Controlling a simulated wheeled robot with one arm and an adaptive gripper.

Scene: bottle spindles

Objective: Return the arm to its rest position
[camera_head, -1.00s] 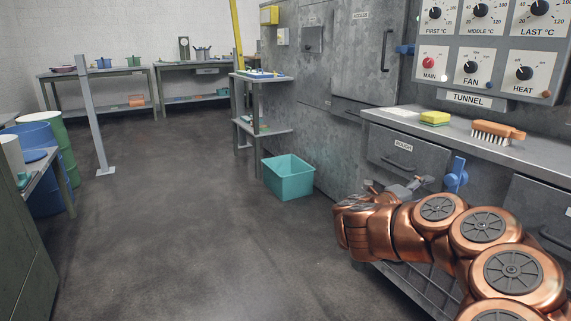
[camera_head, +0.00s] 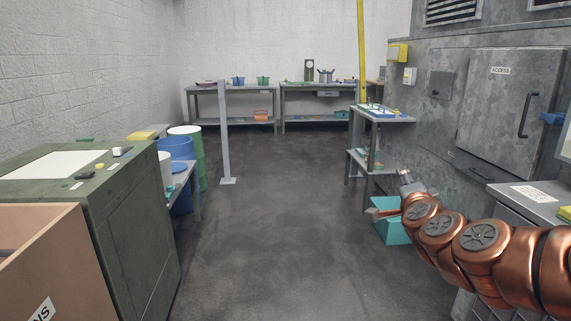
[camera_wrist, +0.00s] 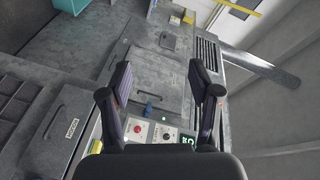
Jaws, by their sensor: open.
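My copper arm (camera_head: 480,240) reaches in from the right edge of the head view and is bent, with its end toward the middle right. My gripper (camera_head: 388,200) shows small and grey at that end, in front of the teal bin. In the wrist view my gripper (camera_wrist: 163,95) has its two dark fingers spread apart with nothing between them. Beyond the fingers, the grey machine wall and its control panel (camera_wrist: 155,133) appear tilted.
A teal bin (camera_head: 391,233) stands on the floor at right, partly hidden by my arm. A green cabinet (camera_head: 135,225) and a brown box (camera_head: 50,260) are close at left. A grey post (camera_head: 225,140) stands mid-left. The middle floor (camera_head: 270,220) is clear.

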